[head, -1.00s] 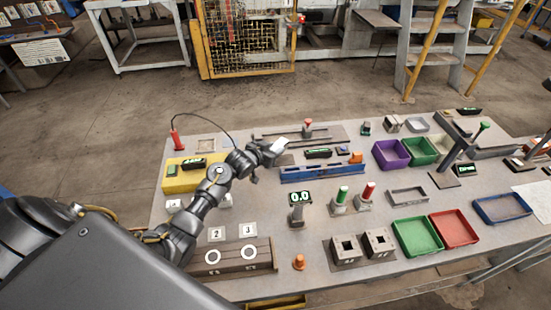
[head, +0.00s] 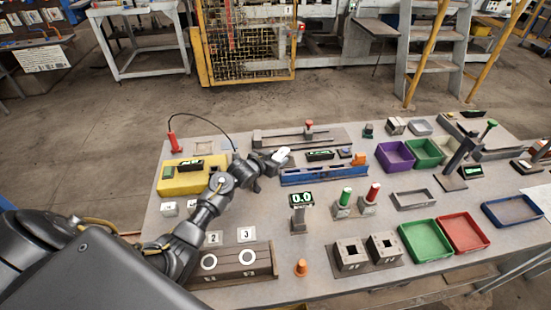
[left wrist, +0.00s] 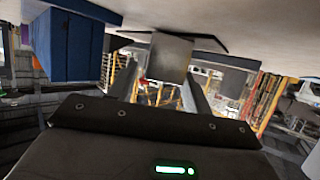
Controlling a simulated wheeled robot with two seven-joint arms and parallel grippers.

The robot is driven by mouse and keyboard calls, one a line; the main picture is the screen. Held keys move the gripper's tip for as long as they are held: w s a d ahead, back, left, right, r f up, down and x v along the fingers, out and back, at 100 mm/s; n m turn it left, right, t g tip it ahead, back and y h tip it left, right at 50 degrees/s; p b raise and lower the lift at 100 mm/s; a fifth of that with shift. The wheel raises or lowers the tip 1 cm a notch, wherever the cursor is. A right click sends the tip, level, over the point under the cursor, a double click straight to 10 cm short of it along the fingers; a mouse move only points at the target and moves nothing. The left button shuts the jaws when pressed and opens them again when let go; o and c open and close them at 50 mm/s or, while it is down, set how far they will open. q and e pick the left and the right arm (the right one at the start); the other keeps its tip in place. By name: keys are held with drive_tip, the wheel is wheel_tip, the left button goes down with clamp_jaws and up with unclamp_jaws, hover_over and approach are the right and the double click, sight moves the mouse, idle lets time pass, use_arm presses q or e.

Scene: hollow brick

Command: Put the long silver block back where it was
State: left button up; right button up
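The long silver block (head: 282,154) shows as a small pale piece at the tip of my left gripper (head: 274,161). In the left wrist view the block (left wrist: 170,58) is a plain grey square face between the two dark fingers, which appear shut on it. The gripper is low over the back middle of the table, just left of the blue rack (head: 325,176). The rack also shows at the upper left of the left wrist view (left wrist: 75,45). I cannot tell whether the block touches the table. My right gripper is not in view.
A yellow box (head: 183,182) stands left of my forearm. A grey rail fixture (head: 290,138) lies behind the gripper. A display post (head: 300,212) stands in front of the rack. Purple (head: 394,156) and green (head: 425,153) trays are to the right.

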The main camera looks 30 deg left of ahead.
use_arm(q)
drive_tip(key=shift+o, duration=0.2)
drive_tip(key=shift+r, duration=0.1)
drive_tip(key=shift+s+r+p, duration=0.1)
drive_tip(key=shift+r+p, duration=0.1)
drive_tip(key=shift+p, duration=0.2)
drive_tip(key=p+v, duration=0.9)
drive_tip(key=v, duration=0.1)
drive_tip(key=shift+s+a+r+p, duration=0.1)
drive_tip(key=shift+s+r+p, duration=0.15)
drive_tip(key=shift+p, duration=0.1)
drive_tip(key=shift+s, duration=0.55)
drive_tip(key=shift+a, duration=0.1)
